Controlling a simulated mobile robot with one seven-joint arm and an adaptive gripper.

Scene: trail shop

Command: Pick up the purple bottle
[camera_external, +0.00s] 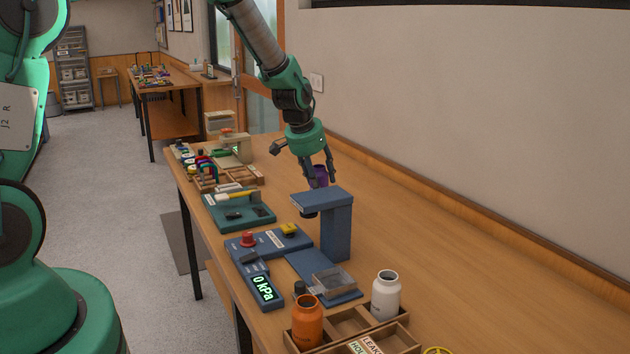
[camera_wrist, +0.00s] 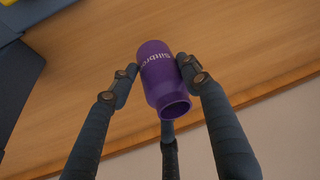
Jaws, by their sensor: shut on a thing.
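The purple bottle (camera_wrist: 157,70) is between the fingers of my gripper (camera_wrist: 160,77) in the wrist view, with pale lettering on its side and its open mouth toward the camera. My gripper is shut on it, with a finger on either side and a third finger below. In the external view the bottle (camera_external: 320,176) shows between the fingers of my gripper (camera_external: 319,178), just behind the top of the blue press stand. Its lower part is hidden by that stand, so I cannot tell whether it touches the table.
The blue press stand (camera_external: 337,228) stands close in front of the bottle. An orange bottle (camera_external: 307,322) and a white bottle (camera_external: 385,295) stand at a wooden divided tray (camera_external: 398,338). A teal tray (camera_external: 238,213) lies to the left. The table (camera_external: 440,262) is clear on the right, toward the wall.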

